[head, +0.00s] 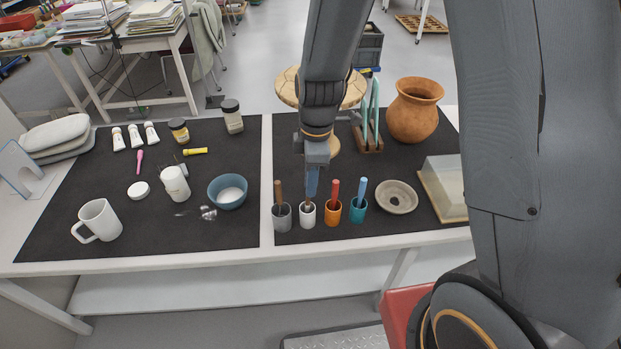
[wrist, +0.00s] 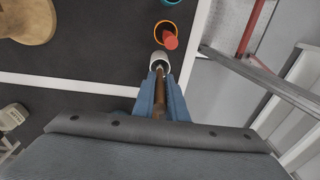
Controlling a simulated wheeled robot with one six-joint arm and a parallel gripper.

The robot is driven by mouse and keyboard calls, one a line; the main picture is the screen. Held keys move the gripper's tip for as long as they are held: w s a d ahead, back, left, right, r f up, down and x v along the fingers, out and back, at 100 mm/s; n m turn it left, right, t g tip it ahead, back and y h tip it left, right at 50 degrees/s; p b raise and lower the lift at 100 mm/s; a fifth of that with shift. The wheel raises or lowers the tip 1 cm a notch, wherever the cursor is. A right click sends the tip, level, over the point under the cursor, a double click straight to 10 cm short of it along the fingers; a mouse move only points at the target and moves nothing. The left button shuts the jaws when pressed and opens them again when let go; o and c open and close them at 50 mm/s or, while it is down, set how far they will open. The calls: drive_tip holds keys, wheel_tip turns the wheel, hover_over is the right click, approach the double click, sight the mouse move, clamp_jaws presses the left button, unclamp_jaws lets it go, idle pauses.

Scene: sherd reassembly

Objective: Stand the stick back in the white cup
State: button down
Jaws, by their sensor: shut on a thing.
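The white cup (head: 308,216) stands in a row of cups near the front edge of the right-hand dark mat. My gripper (head: 312,182) points down just above it. In the wrist view, my gripper's blue fingers (wrist: 160,98) are shut on a brown stick (wrist: 159,100). The stick runs from between the fingers towards the mouth of the white cup (wrist: 160,57). Its lower end appears at or inside the cup's mouth, but I cannot tell how deep. The fingers hide much of the stick in the head view.
A grey cup (head: 282,217) with a brown stick stands left of the white cup. An orange cup (head: 332,212) with a red stick and a teal cup (head: 358,211) with a blue stick stand right. A ring-shaped dish (head: 396,197) lies further right. A blue bowl (head: 228,191) is left.

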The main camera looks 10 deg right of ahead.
drive_tip(key=shift+f+b, duration=1.2)
drive_tip(key=shift+f, duration=0.75)
drive_tip(key=c, duration=1.7)
unclamp_jaws()
drive_tip(key=shift+w+d+r+b, duration=0.15)
drive_tip(key=shift+r+b, duration=0.25)
drive_tip(key=shift+r, duration=1.55)
drive_tip(key=shift+w+d+r+b, duration=0.15)
drive_tip(key=shift+r+b, duration=0.2)
drive_tip(key=shift+r, duration=1.6)
drive_tip(key=shift+s, duration=0.15)
drive_tip(key=s+d+r+m, duration=0.1)
drive_tip(key=s+d+m, duration=0.1)
drive_tip(key=m, duration=0.4)
drive_tip(key=s+d+r+m+t, duration=0.1)
drive_tip(key=s+d+m, duration=0.2)
drive_tip(key=d+m, duration=0.2)
drive_tip(key=s+d+r+m, duration=0.1)
drive_tip(key=s+d+m, duration=0.2)
drive_tip(key=m, duration=0.3)
drive_tip(key=shift+s+d+m+t+h, duration=0.1)
drive_tip(key=shift+d+m+t+h, duration=0.25)
drive_tip(key=shift+d, duration=0.25)
